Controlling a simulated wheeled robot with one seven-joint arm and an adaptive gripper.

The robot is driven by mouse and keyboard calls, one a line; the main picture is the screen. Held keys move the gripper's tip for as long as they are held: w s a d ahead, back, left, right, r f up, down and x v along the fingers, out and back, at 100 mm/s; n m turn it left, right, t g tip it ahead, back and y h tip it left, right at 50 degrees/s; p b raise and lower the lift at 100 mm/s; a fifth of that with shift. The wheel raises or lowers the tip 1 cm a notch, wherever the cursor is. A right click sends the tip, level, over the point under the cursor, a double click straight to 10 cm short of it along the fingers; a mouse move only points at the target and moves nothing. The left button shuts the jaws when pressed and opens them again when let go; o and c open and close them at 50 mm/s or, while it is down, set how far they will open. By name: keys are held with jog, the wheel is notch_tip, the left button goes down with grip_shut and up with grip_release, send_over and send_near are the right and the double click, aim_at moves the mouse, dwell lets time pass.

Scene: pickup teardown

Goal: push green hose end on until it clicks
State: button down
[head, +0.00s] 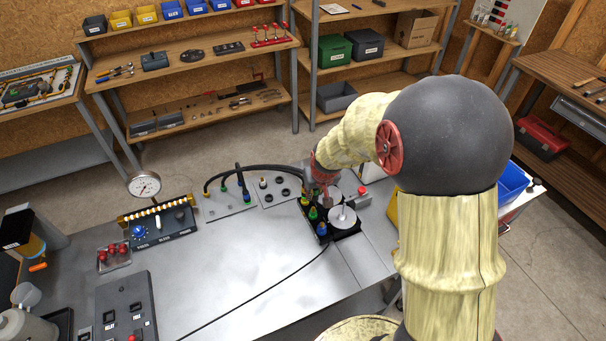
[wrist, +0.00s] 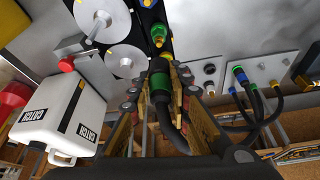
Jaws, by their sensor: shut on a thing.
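My gripper (wrist: 160,88) is shut on the green-banded black hose end (wrist: 163,96) in the wrist view; the hose runs back between the fingers. The hose end points at a black block, where a brass and green fitting (wrist: 158,35) stands just ahead of it. Whether the two touch is unclear. In the head view my gripper (head: 320,178) is over the far side of the block, which carries a green fitting (head: 313,213), a blue fitting (head: 321,229) and a yellow fitting (head: 305,199). The hose end is hidden there by my gripper.
Two silver discs (head: 345,217) sit on the block beside the fittings. A plate with other hose ends (head: 228,197) and a plate with black ports (head: 281,190) lie to the left. A white case (wrist: 62,115) is close by. The bench middle is clear except for a thin cable.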

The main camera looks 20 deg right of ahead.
jog(key=shift+w, duration=0.25)
jog(key=b, duration=0.3)
send_over(314, 208)
jog(key=shift+w+f, duration=0.1)
jog(key=shift+f, duration=2.3)
jog(key=shift+f+b, duration=0.3)
jog(key=shift+f, duration=0.35)
jog(key=shift+f+b, duration=0.7)
jog(key=shift+b, duration=0.1)
jog(key=c, duration=1.6)
grip_release()
